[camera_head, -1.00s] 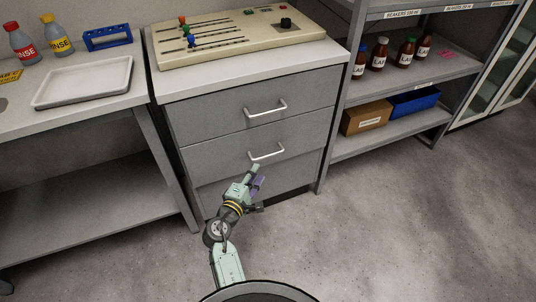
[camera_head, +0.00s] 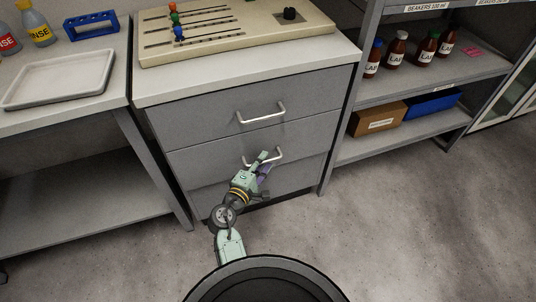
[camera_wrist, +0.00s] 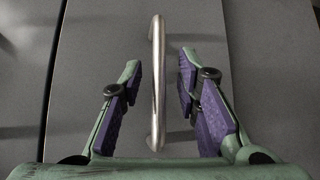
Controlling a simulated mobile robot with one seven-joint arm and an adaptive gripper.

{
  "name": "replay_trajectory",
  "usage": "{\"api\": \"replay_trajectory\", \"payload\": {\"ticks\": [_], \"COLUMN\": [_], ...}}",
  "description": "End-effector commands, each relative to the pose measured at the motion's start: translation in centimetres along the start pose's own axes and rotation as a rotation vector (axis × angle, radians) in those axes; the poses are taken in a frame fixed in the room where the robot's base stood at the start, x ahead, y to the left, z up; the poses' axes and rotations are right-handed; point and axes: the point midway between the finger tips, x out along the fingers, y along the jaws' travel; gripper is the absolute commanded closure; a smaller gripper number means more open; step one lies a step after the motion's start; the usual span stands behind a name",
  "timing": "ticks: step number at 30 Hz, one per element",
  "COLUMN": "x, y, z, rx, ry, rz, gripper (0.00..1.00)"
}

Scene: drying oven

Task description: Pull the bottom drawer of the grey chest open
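The grey chest (camera_head: 190,130) stands under a white worktop. Its upper drawer has a bar handle (camera_head: 261,113), and the drawer below it has a lower bar handle (camera_head: 280,154); both look shut. Another grey panel shows under that drawer, with no handle visible on it. My gripper (camera_head: 266,162) is in front of the lower handle and partly hides it. In the wrist view, the lower handle (camera_wrist: 157,85) runs upright between my two open fingers (camera_wrist: 160,75). There is a gap on each side, and the fingers do not appear to touch it.
A beige slider panel (camera_head: 230,30) sits on the chest. A bench with a white tray (camera_head: 60,82) is at left. At right, a shelf unit holds bottles, a brown box (camera_head: 378,118) and a blue bin (camera_head: 432,103). The floor (camera_head: 400,220) in front is clear.

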Motion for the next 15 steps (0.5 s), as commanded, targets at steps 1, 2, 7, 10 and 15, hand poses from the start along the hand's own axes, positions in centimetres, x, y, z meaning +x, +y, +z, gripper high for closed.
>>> {"api": "replay_trajectory", "payload": {"ticks": [1, 2, 7, 10, 15], "x": [-0.10, -0.12, -0.16, -0.15, -0.15], "y": [-0.09, -0.10, -0.08, -0.07, -0.06], "z": [-0.02, -0.02, -0.03, -0.03, -0.03], "rx": [0.000, 0.000, 0.000, 0.000, 0.001], "ry": [0.000, 0.001, 0.001, 0.001, 0.001], "rz": [0.000, 0.000, 0.000, 0.000, 0.000], "gripper": [0.70, 0.70, 0.70, 0.70, 0.81]}}
